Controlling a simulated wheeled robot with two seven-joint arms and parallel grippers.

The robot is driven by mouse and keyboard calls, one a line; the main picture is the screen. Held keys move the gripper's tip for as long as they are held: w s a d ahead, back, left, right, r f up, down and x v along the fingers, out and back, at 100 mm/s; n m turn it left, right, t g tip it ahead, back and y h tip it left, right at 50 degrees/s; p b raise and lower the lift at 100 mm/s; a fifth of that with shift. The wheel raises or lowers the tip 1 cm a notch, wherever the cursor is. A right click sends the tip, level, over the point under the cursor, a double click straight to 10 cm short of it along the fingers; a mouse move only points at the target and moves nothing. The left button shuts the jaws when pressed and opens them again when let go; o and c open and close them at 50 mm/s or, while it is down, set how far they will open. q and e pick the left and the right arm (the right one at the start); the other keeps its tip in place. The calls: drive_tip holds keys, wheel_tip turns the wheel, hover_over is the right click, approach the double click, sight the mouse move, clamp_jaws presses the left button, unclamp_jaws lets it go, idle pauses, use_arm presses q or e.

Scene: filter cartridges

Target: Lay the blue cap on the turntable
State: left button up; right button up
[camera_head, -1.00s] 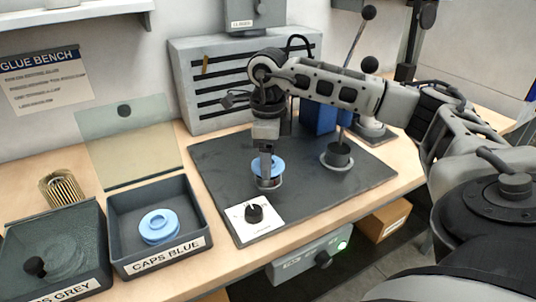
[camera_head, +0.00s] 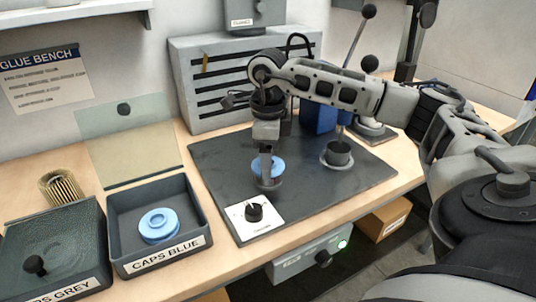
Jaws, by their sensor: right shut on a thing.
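A blue cap (camera_head: 259,164) is held by my right gripper (camera_head: 267,178), which points down and is shut on it. The cap is over or on the small round turntable (camera_head: 270,185) on the dark mat; the gripper hides part of both, and I cannot tell whether they touch. More blue caps (camera_head: 159,225) lie stacked in the open box labelled CAPS BLUE (camera_head: 196,213). My left gripper is not in view.
A white plate with a black knob (camera_head: 254,212) lies in front of the turntable. A lever press with a round cup (camera_head: 338,154) stands to the right. The closed grey caps box (camera_head: 70,243) and a pleated filter (camera_head: 60,189) are at the left.

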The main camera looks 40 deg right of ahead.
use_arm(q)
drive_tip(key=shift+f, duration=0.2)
use_arm(e)
drive_tip(key=shift+f, duration=0.3)
drive_tip(key=o, duration=1)
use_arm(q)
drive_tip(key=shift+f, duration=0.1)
use_arm(e)
drive_tip(key=shift+o, duration=0.2)
use_arm(q)
drive_tip(key=p, duration=0.1)
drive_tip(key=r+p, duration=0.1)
drive_tip(key=p, duration=0.1)
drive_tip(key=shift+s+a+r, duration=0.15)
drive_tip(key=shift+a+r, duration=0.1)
use_arm(e)
wheel_tip(320, 180, up, 16)
